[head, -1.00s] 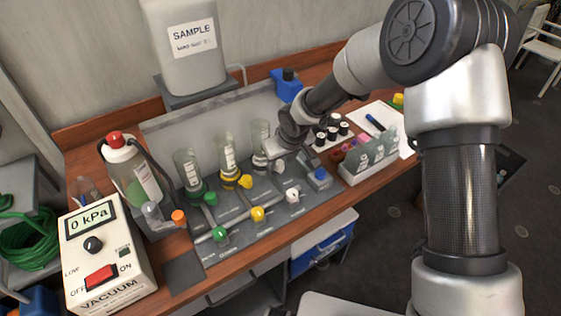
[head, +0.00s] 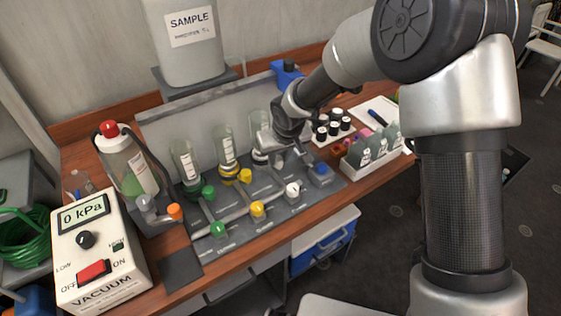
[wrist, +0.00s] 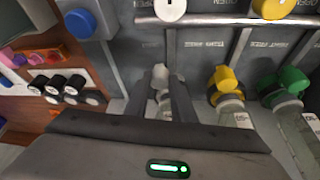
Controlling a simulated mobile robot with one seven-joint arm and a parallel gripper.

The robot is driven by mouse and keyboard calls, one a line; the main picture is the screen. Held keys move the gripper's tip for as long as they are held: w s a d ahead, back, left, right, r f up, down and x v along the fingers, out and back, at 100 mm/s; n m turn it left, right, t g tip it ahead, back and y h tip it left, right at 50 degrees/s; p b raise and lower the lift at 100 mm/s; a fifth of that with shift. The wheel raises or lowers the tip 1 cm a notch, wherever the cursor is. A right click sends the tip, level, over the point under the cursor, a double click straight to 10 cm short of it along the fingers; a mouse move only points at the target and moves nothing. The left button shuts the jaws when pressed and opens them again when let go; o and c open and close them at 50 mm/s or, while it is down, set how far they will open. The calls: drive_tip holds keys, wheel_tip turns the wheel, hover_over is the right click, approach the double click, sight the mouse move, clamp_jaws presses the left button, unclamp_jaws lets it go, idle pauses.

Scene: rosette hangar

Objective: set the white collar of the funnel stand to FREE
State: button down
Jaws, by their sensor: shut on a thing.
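The funnel stand (head: 240,215) is a grey base on the bench with three clear glass funnels in a row. Their collars are green (head: 208,191), yellow (head: 245,176) and white. My gripper (wrist: 161,82) is at the white-collared funnel (head: 259,125), the rightmost one in the head view. In the wrist view its two fingers are shut on the white collar (wrist: 160,73), one on each side. In the head view my gripper hides most of that collar. Its setting mark cannot be read.
Front knobs are green (head: 217,229), yellow (head: 257,208) and white (head: 292,189). A blue knob (head: 321,169) is at the right. Black-capped vials (head: 333,128) and a grey box (head: 372,155) stand close to the right of my gripper. The vacuum box (head: 100,255) is at left.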

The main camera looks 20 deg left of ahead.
drive_tip(key=s+a+f+m+b, duration=0.1)
drive_tip(key=b, duration=0.2)
drive_tip(key=shift+m+h, duration=0.3)
drive_tip(key=b, duration=0.1)
drive_tip(key=m+b, duration=0.1)
drive_tip(key=b, duration=0.1)
drive_tip(key=shift+s+a+r+m+t+h+b, duration=0.1)
drive_tip(key=shift+s+a+m+t+h+b, duration=0.2)
drive_tip(key=shift+s, duration=0.1)
drive_tip(key=shift+s+a+r+m+h+b, duration=0.2)
drive_tip(key=shift+s+a+m+h+b, duration=0.25)
drive_tip(key=shift+m+b, duration=0.75)
drive_tip(key=shift+s+a+r+m+h+b, duration=0.15)
drive_tip(key=shift+s+a+m+h+b, duration=0.15)
drive_tip(key=shift+a+m+b, duration=0.35)
drive_tip(key=shift+d+m, duration=0.15)
drive_tip(key=shift+m, duration=0.2)
drive_tip(key=c, duration=1.5)
unclamp_jaws()
drive_tip(key=shift+r, duration=0.1)
drive_tip(key=p+v, duration=0.2)
drive_tip(key=v, duration=1.5)
drive_tip(key=shift+s+r+p, duration=0.1)
drive_tip(key=shift+s+p, duration=0.05)
drive_tip(key=shift+p, duration=0.2)
